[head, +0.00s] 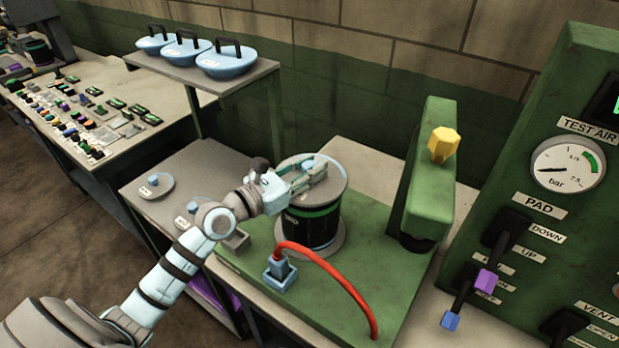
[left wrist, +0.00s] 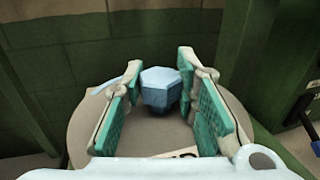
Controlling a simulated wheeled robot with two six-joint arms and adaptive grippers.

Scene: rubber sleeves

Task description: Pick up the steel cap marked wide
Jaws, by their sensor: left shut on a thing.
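A grey steel cap (head: 327,197) with a pale blue knob sits on top of a black sleeve (head: 308,230) with a green band. My left gripper (head: 312,175) reaches over this cap from the left and is shut on its knob. In the left wrist view the faceted knob (left wrist: 160,90) is between the green finger pads, with the grey disc (left wrist: 82,128) below. A white label on the disc is cut off and cannot be read. Two other knobbed steel caps (head: 153,186) (head: 186,217) lie on the grey side table; their labels are too small to read.
A green press column (head: 425,170) with a yellow knob stands right of the sleeve. A red hose (head: 335,276) arcs in front from a blue fitting (head: 281,271). Three blue lids (head: 225,62) sit on a raised shelf. A green control panel (head: 520,130) fills the right.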

